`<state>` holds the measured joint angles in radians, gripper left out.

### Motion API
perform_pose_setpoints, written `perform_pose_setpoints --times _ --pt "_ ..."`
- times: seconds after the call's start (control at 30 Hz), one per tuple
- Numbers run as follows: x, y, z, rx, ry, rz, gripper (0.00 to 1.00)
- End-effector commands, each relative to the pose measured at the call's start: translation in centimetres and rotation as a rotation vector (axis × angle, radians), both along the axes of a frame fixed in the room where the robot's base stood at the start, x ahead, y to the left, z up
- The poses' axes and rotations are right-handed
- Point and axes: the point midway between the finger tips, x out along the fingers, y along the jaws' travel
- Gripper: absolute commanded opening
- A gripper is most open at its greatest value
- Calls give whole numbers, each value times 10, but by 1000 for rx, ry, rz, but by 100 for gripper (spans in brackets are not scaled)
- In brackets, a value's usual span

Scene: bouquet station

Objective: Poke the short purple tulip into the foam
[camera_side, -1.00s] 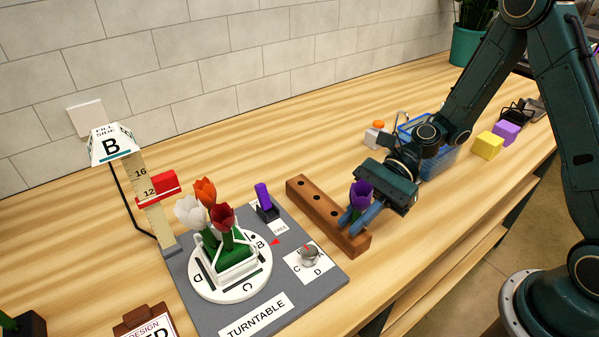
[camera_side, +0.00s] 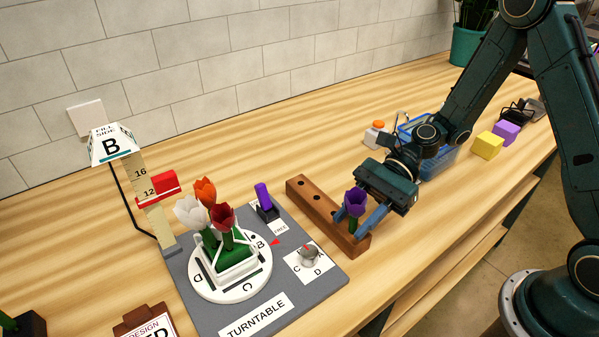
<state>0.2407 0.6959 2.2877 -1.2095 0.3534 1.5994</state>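A short purple tulip (camera_side: 355,203) stands upright at the near end of the brown wooden block with holes (camera_side: 325,215). My gripper (camera_side: 356,216) is at this tulip, with one blue finger on each side of the stem. The fingers look spread, with the flower head just above them. The lower stem is partly hidden by the fingers and block. The foam (camera_side: 243,254) is a green mass in a white frame on the round white turntable (camera_side: 204,291). It holds an orange, a white and a red tulip.
The grey turntable base (camera_side: 325,277) carries a knob (camera_side: 309,256) and a small dark holder with a purple piece (camera_side: 264,201). A ruler post with a red slider (camera_side: 158,186) stands behind left. A blue basket (camera_side: 443,160) and yellow cube (camera_side: 488,145) lie right.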

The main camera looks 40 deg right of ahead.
Motion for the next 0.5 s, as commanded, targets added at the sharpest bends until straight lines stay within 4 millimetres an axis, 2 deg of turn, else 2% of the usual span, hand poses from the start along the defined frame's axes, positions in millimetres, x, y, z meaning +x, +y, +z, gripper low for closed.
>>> perform_pose_setpoints --times 0.5 --pt "1 -6 2 0 -1 -2 35"
